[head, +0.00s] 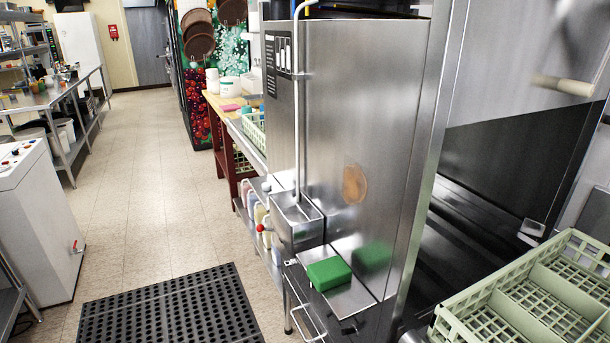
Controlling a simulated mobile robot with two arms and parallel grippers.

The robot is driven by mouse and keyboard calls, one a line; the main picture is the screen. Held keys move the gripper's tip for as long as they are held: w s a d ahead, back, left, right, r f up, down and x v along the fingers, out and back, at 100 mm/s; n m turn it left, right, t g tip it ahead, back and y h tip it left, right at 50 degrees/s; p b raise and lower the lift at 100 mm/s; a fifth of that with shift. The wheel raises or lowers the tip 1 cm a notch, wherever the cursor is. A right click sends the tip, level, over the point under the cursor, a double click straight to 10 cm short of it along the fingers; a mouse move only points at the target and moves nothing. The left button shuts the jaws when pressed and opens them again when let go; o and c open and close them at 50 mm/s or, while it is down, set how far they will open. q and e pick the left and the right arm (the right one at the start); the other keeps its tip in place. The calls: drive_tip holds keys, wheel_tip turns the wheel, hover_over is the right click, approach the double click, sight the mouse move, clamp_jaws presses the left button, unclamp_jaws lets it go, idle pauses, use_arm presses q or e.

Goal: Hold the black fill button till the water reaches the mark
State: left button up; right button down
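No black fill button can be clearly made out. A tall stainless steel machine (345,110) stands in the middle, with a dark panel (279,65) of pale rectangles on its left face. A thin pipe (297,120) runs down into a small steel basin (298,232) on its front. A red ball knob (260,228) sits at the basin's left. Water and a fill mark cannot be made out. Neither of my grippers is in view.
A green block (329,273) lies on a steel ledge below the basin. A pale green rack (535,300) is at lower right. A white cabinet (40,225) with red and dark controls on top stands left. A black mat (168,308) lies on the open tiled floor.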

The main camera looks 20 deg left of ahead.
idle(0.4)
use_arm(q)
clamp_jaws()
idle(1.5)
